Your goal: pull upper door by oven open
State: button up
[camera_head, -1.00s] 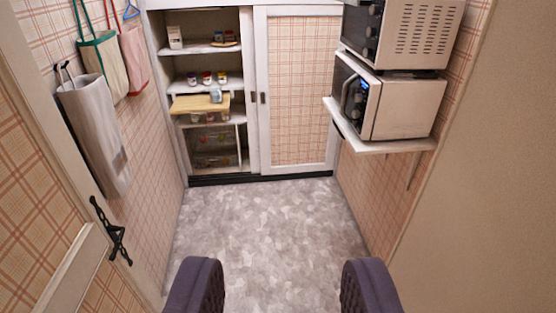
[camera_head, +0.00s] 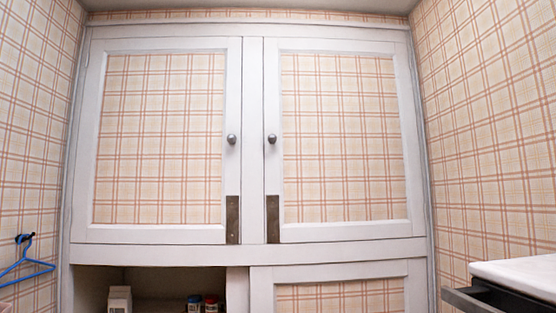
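Two upper cupboard doors fill the middle of the view, both closed, with white frames and plaid panels. The right upper door (camera_head: 340,140), on the oven side, has a round grey knob (camera_head: 272,139) near its left edge. The left upper door (camera_head: 162,140) has a matching knob (camera_head: 232,139) near its right edge. A white post (camera_head: 252,140) stands between them. The upper oven (camera_head: 515,278) shows only in part at the lower right, with its pale top and dark front handle. My gripper is out of view.
Below, a lower sliding door (camera_head: 340,298) covers the right side. The open left side shows a white carton (camera_head: 120,299) and small jars (camera_head: 203,303). A blue hanger (camera_head: 25,262) hangs on the left wall. Plaid walls close in both sides.

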aim_at(342, 158)
jog(key=i+u, duration=0.1)
jog(key=i, duration=0.65)
jog(key=i+l, duration=0.15)
jog(key=i, duration=0.6)
jog(key=i+l+u, duration=0.15)
jog(key=i, duration=0.6)
